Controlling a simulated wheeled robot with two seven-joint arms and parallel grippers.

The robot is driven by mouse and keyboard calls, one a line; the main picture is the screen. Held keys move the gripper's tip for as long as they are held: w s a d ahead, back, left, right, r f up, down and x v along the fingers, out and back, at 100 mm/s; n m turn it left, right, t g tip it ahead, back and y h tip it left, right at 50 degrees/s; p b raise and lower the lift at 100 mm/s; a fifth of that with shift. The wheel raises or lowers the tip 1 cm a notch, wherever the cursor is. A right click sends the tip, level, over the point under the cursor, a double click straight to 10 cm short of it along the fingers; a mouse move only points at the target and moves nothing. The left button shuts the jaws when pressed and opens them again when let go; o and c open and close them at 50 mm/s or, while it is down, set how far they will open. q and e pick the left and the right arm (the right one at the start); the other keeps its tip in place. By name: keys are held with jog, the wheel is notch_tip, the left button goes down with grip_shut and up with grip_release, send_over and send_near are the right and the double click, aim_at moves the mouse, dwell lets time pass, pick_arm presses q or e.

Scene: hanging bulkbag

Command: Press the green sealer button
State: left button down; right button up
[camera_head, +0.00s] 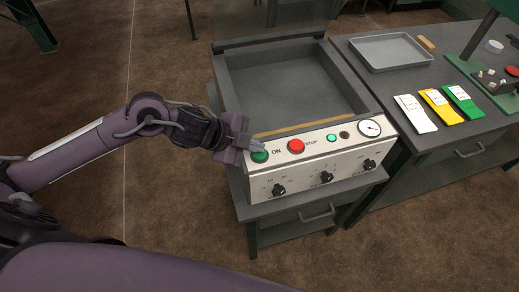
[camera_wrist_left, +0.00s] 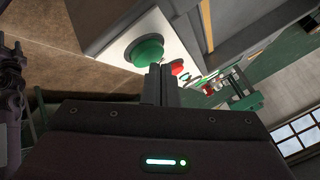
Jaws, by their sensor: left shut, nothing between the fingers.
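The sealer's green ON button (camera_head: 260,156) sits at the left end of the sloped white control panel (camera_head: 316,160). It also shows large in the left wrist view (camera_wrist_left: 148,51). My left gripper (camera_head: 256,146) is shut and empty, with its fingertips right at the upper edge of the green button in the head view. In the left wrist view its closed fingers (camera_wrist_left: 159,84) point up beside the button's lower right edge. I cannot tell whether they touch it. My right gripper is not in view.
The red STOP button (camera_head: 296,146) lies just right of the green one. A small green light (camera_head: 331,138), a gauge (camera_head: 370,128) and black knobs (camera_head: 279,190) share the panel. A side table holds a tray (camera_head: 390,52) and coloured packets (camera_head: 440,106).

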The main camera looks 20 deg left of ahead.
aim_at(255, 154)
pick_arm(q)
notch_tip(255, 154, up, 6)
jog(key=p, duration=0.5)
jog(key=shift+f, duration=0.1)
